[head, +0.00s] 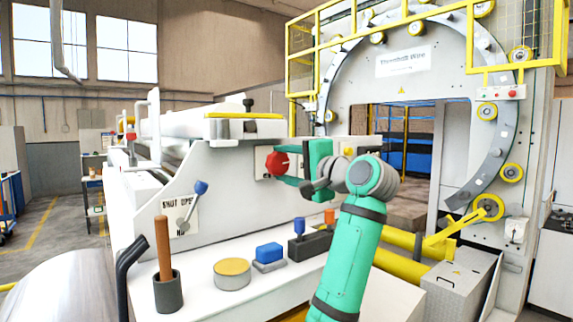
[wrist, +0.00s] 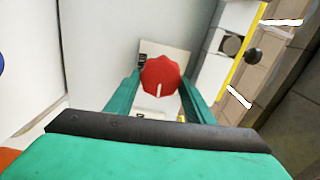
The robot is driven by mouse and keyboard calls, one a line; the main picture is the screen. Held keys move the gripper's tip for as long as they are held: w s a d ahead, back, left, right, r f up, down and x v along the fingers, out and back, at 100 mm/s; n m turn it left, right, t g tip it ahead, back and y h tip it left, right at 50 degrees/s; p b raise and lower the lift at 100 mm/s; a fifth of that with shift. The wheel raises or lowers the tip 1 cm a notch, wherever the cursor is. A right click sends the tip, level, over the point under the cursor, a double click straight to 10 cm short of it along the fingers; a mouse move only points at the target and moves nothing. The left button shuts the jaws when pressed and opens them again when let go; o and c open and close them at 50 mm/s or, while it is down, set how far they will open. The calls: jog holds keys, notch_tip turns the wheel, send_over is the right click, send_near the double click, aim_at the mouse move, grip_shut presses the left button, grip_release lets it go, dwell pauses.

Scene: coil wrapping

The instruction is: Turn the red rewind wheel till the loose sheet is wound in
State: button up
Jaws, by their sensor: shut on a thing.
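The red rewind wheel (head: 277,163) sits on a pale plate on the side of the white machine, in the middle of the head view. In the wrist view the wheel (wrist: 161,77) is a red lobed knob with a white mark pointing down. My gripper (head: 284,166) reaches it from the right, its green fingers shut on the wheel. In the wrist view the fingers of my gripper (wrist: 160,84) lie on both sides of it. A white roll (head: 190,120) lies on top of the machine; I cannot make out a loose sheet.
Below the wheel, a shelf (head: 205,297) holds a yellow-topped tin (head: 232,273), a blue block (head: 269,253), a dark block with a blue-handled piece (head: 299,238) and a cup with a brown handle (head: 167,292). A lever with a blue knob (head: 200,188) sticks out at left.

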jog(key=m, duration=0.4)
jog(key=shift+f, duration=0.2)
jog(key=shift+f+m, duration=0.1)
jog(key=shift+m, duration=1.2)
jog(key=shift+w, duration=0.1)
jog(key=o, duration=1)
jog(key=shift+d, duration=0.3)
jog(key=shift+a, duration=0.25)
jog(key=v, duration=1.1)
jog(key=shift+w, duration=0.1)
